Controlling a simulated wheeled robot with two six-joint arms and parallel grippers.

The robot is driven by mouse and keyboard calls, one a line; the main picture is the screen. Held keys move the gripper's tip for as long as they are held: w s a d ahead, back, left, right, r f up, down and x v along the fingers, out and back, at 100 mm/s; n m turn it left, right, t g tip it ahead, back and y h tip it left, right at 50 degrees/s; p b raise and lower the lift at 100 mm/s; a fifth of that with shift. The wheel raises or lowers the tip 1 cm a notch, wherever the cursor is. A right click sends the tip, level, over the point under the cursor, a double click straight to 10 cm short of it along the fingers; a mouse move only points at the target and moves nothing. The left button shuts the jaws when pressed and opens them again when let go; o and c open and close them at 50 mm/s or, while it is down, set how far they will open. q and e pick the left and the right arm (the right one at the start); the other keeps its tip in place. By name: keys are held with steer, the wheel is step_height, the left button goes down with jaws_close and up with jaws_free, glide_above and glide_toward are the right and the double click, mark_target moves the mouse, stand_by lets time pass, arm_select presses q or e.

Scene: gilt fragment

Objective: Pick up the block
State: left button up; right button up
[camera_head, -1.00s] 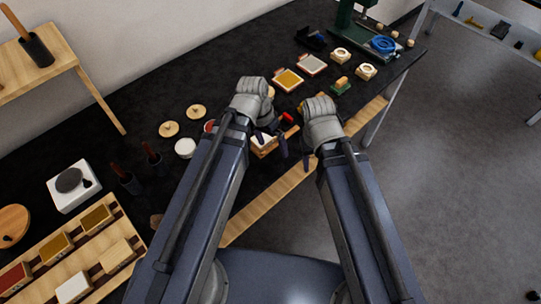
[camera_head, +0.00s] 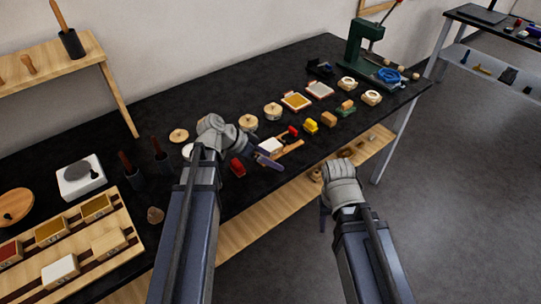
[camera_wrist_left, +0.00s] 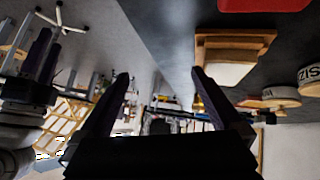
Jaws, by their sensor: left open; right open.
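Several small blocks lie on the black tabletop; I cannot tell which one the task means. In the head view there is a dark red block (camera_head: 237,167), a white-topped block (camera_head: 271,146), a small red one (camera_head: 293,131), a yellow one (camera_head: 311,126) and a tan one (camera_head: 328,118). My left gripper (camera_head: 264,153) is open, close to the white-topped block. In the left wrist view its jaws (camera_wrist_left: 160,82) stand wide with nothing held; a wooden piece with a pale face (camera_wrist_left: 228,70) is beyond the right finger. My right gripper (camera_head: 324,212) is open and empty, off the table's front edge.
Round wooden-topped tins (camera_head: 272,111), framed trays (camera_head: 296,101) and a green press (camera_head: 358,45) stand farther back. A wooden rack (camera_head: 130,254) and a white scale-like box (camera_head: 80,178) are at left. The right gripper has open floor around it.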

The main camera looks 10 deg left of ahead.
mark_target(266, 147)
arm_select(q)
steer(key=shift+a, duration=0.2)
steer(key=shift+a+t, duration=0.15)
steer(key=shift+t, duration=0.15)
steer(key=shift+w+a+f+b, duration=0.1)
steer(key=shift+w+a+b, duration=0.4)
steer(key=shift+a+b, duration=0.1)
steer(key=a+t+b, duration=0.1)
steer(key=a, duration=0.1)
steer(key=w+a+t+b, duration=0.1)
steer(key=a, duration=0.1)
steer(key=w+a+m+t+h+b, duration=0.1)
steer(key=a, duration=0.1)
steer(key=shift+r, duration=0.3)
steer(key=shift+w+a+r+t, duration=0.1)
steer(key=shift+a+r+t, duration=0.1)
steer(key=shift+a+t, duration=0.1)
steer(key=shift+b+x, duration=0.5)
steer(key=shift+x, duration=0.45)
steer(key=shift+w+d+f, duration=0.25)
steer(key=shift+d, duration=0.05)
steer(key=b+x, duration=0.3)
steer(key=x, duration=0.2)
steer(key=shift+a+f, duration=0.1)
steer(key=shift+a, duration=0.15)
steer(key=shift+w+d, duration=0.1)
steer(key=shift+w, duration=0.05)
steer(key=c, duration=1.3)
